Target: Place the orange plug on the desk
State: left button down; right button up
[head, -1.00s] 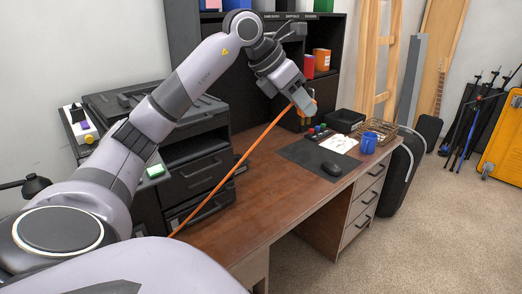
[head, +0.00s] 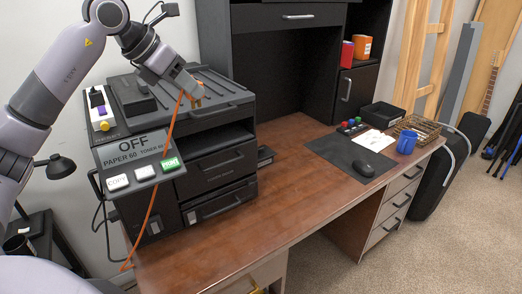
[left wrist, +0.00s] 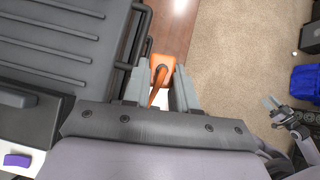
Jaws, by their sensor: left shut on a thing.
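My left gripper (head: 194,94) is shut on the orange plug (head: 199,91). It holds the plug in the air in front of the printer, apart from the desk top. In the left wrist view the plug (left wrist: 161,66) sits between the two fingers, with its orange cord running back toward the wrist. In the head view the orange cord (head: 161,178) hangs down past the printer's left front to the lower left. The brown wooden desk (head: 275,205) has a wide bare top. In the left wrist view a strip of desk (left wrist: 170,25) shows beyond the plug. My right gripper is not in the head view.
The black printer (head: 215,165) with its button panel stands on the left. A dark mat (head: 335,152) with a mouse (head: 363,168), a blue mug (head: 406,144), a wicker basket (head: 420,127) and a black tray (head: 383,114) occupy the desk's right. The desk's middle is clear.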

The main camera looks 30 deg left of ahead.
aim_at(224, 252)
jog(key=i+j+u, duration=0.1)
jog(key=u, duration=0.4)
jog(key=i+u, duration=0.35)
jog(key=u, duration=0.15)
jog(key=k+l, duration=0.05)
